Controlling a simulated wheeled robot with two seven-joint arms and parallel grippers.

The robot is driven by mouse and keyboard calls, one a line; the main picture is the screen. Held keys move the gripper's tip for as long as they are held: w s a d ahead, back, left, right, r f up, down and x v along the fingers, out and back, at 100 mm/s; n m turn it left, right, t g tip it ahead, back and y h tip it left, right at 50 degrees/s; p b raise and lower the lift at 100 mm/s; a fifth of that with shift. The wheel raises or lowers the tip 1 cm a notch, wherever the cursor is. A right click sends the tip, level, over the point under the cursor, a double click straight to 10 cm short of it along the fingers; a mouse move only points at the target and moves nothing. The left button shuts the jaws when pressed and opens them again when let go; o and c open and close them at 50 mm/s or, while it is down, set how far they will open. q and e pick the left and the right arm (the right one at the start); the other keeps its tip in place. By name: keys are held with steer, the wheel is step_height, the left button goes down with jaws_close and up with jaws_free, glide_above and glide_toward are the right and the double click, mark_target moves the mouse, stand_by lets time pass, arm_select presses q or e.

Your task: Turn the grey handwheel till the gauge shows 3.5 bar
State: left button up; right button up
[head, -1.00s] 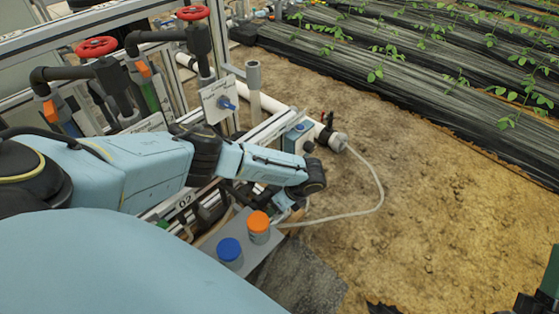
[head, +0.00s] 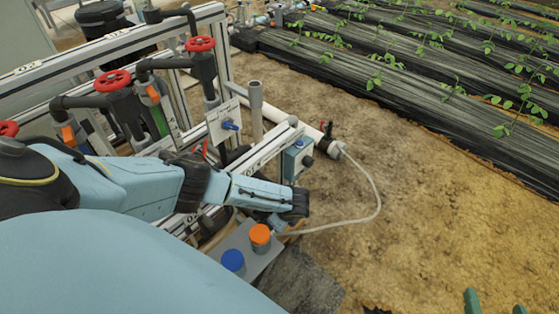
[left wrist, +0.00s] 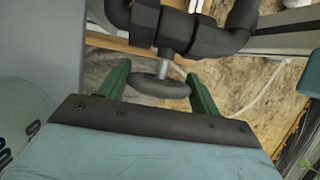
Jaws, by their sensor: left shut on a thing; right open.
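The grey handwheel (left wrist: 160,85) shows in the left wrist view as a dark disc on a short metal stem below black pipework. My left gripper (left wrist: 158,88) has its green fingers on either side of the wheel and is shut on it. In the head view the handwheel and the left fingers are hidden by my left arm. My right gripper (head: 495,306) is open and empty, with only its green fingertips showing at the bottom right edge. I cannot make out the gauge or its reading in either view.
Red handwheels (head: 200,44) sit on the skid's pipes at the left. An orange-capped jar (head: 260,236) and a blue-capped jar (head: 233,262) stand close to my left arm. A blue box (head: 297,158) and pale hose (head: 372,190) lie beyond. Bare soil at the right is clear.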

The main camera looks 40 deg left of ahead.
arm_select(q)
steer(key=shift+s+t+p, duration=0.1)
steer(key=shift+t+p, duration=0.6)
steer(key=shift+p, duration=0.1)
arm_select(e)
steer(key=s+d+f+g+h, duration=0.1)
steer(key=s+d+f+g, duration=0.1)
steer(key=s+f+g, duration=0.3)
steer(key=shift+d+f+h, duration=0.3)
steer(key=shift+d+f, duration=0.05)
steer(key=shift+f, duration=0.05)
arm_select(q)
steer(key=o, duration=1)
arm_select(e)
steer(key=shift+f, duration=0.1)
